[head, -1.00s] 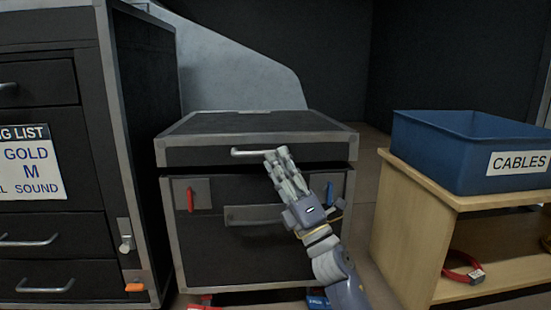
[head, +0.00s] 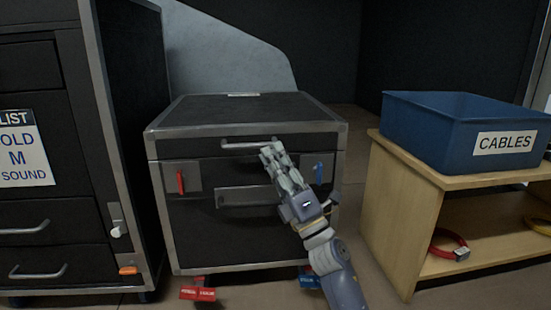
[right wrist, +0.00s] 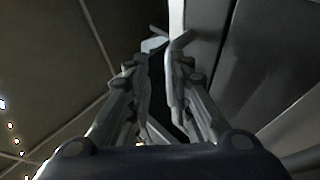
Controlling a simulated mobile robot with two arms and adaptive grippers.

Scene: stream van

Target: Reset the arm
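My right gripper (head: 271,149) reaches in from the lower right in the head view. Its fingertips are at the right end of the top drawer handle (head: 245,145) on the black case; I cannot tell whether they touch it. In the right wrist view the two fingertips (right wrist: 167,43) stand a narrow gap apart, with nothing clearly held between them. My left gripper is not in view.
A tall drawer cabinet (head: 125,110) is at left. A wooden shelf (head: 395,215) at right bears a blue CABLES bin (head: 425,130).

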